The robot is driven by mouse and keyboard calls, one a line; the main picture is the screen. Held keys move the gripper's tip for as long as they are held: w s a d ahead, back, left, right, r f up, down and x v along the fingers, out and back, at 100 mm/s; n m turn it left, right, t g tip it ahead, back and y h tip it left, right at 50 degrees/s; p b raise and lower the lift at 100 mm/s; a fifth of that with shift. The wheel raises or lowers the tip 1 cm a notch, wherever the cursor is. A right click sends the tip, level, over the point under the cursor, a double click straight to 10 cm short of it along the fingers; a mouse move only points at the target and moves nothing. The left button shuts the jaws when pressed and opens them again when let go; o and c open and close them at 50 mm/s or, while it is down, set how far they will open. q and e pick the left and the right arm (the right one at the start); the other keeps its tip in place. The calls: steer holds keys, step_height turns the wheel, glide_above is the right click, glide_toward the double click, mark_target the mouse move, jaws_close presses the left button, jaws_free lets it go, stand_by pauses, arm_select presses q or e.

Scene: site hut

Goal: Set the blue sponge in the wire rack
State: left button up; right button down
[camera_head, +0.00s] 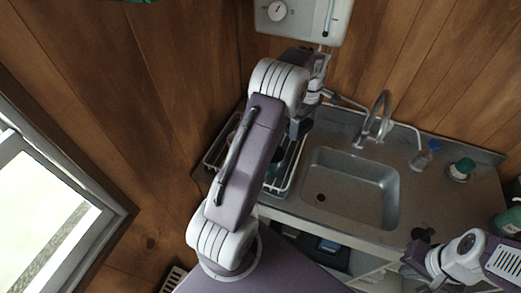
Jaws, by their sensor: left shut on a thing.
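The white wire rack (286,185) stands on the counter left of the sink, and my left arm hides much of it. My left gripper (302,122) is over the rack's right side, mostly hidden behind its own wrist. It is shut on a dark blue thing, which looks like the blue sponge (304,127); only a small part of it shows. I cannot tell whether the sponge touches the rack. My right gripper (420,243) is at the lower right, in front of the counter; its fingers are too unclear to read.
The metal sink (345,185) with its tap (378,117) lies right of the rack. A dark green item (275,163) shows in the rack. A wall heater (300,18) hangs above.

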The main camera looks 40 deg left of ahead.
arm_select(q)
steer(key=s+a+f, duration=0.1)
steer(key=a+f, duration=0.1)
steer(key=a, duration=0.1)
steer(key=s+a+f+p, duration=0.1)
steer(key=s+a+f, duration=0.1)
steer(key=a, duration=0.2)
steer(key=s+a+f+p, duration=0.1)
steer(key=a+f, duration=0.1)
steer(key=a, duration=0.1)
steer(key=shift+s+a+f, duration=0.25)
steer(key=shift+s+f, duration=0.15)
step_height(320, 180, down, 4)
steer(key=shift+r+p, duration=0.1)
steer(key=shift+p, duration=0.5)
steer(key=shift+f, duration=0.3)
steer(key=o, duration=1.2)
